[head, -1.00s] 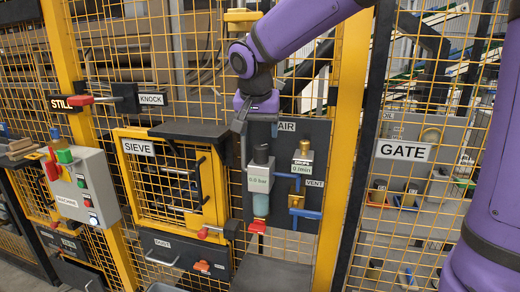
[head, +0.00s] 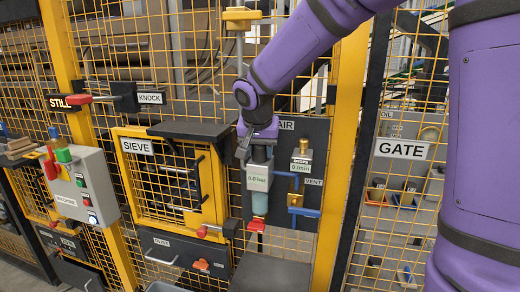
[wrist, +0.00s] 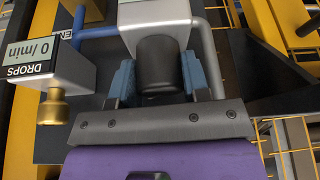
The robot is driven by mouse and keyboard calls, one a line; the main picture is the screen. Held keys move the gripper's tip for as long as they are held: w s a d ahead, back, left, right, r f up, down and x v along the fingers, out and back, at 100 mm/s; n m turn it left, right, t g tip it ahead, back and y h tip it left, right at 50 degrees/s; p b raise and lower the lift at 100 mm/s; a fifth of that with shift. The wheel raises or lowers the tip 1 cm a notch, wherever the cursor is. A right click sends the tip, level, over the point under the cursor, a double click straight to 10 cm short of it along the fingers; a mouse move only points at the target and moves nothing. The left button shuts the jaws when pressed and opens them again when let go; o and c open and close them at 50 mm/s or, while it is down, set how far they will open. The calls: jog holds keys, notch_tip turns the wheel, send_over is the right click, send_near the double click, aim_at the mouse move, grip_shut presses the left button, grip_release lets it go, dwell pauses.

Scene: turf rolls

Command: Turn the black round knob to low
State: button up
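The black round knob (wrist: 160,66) sits on top of the grey air regulator block (wrist: 155,18). In the wrist view it stands between the two blue-padded fingers of my gripper (wrist: 158,82), with a narrow gap at the sides, so the gripper looks open around it. In the head view my gripper (head: 246,148) points down onto the top of the regulator, whose readout (head: 258,178) shows a bar value too blurred to read surely. The knob is hidden there by the gripper.
The drops unit (head: 301,163) with a brass top stands right of the regulator, reading 0 /min; a blue pipe (head: 287,176) joins them. The sieve door (head: 168,180) with a dark ledge (head: 192,131) is at left.

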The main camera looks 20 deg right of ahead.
jog(key=c, duration=0.3)
jog(key=shift+c, duration=0.2)
jog(key=shift+n, duration=0.3)
jog(key=shift+n+y, duration=0.5)
jog(key=shift+n, duration=0.7)
jog(key=shift+n+y, duration=0.9)
jog(key=shift+n, duration=1.3)
jog(key=o, duration=0.9)
jog(key=shift+o, duration=0.2)
